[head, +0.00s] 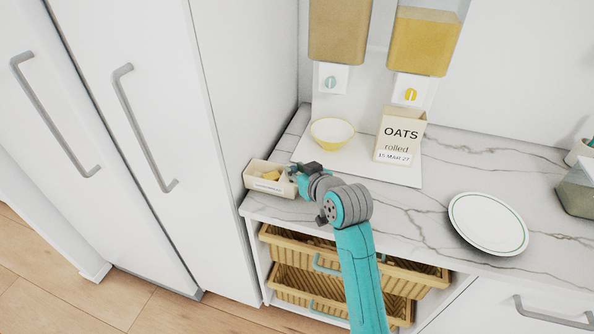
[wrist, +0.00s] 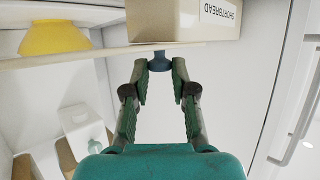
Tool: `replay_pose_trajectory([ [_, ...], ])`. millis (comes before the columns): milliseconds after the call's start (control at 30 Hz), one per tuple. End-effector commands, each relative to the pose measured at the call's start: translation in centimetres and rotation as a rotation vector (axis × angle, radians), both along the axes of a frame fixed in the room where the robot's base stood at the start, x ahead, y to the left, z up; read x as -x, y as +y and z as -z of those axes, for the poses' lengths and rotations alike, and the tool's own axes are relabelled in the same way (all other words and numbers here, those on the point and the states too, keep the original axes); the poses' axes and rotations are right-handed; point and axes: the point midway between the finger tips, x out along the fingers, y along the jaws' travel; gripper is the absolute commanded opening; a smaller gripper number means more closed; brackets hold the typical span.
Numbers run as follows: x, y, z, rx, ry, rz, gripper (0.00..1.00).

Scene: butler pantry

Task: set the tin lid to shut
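The cream tin (head: 257,187) stands at the counter's left end, with yellow contents showing, so it is at least partly uncovered. In the wrist view, which is upside down, the tin (wrist: 185,22) bears a SHORTBREAD label. Its thin pale lid (wrist: 85,55) is seen edge-on, jutting past the tin toward the bowl side. A dark blue knob (wrist: 159,61) stands on the lid. My gripper (wrist: 160,72) has its fingertips on either side of the knob; whether they press on it is unclear. In the head view my gripper (head: 302,172) is at the tin's right and hides part of it.
A yellow bowl (head: 331,134) and an OATS box (head: 399,138) stand on a white board behind my gripper, below two dispensers. A plate (head: 488,224) lies farther right. A tall white cabinet (head: 237,110) borders the tin on the left.

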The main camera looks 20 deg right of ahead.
Motion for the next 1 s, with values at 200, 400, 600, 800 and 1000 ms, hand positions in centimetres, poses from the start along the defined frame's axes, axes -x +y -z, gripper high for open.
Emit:
replay_pose_trajectory([
  [200, -0.5, 0.7, 0.0, 0.002, 0.001, -0.002, 0.0],
  [400, -3.2, 4.5, 0.0, 0.0, 0.001, -0.006, 0.0],
  [600, -5.7, 7.9, 0.0, 0.0, 0.001, -0.003, 0.0],
  [800, -6.4, 8.9, 0.1, 0.0, 0.001, -0.001, 0.0],
  [1000, -6.4, 8.9, 0.1, 0.0, 0.001, -0.001, 0.0],
])
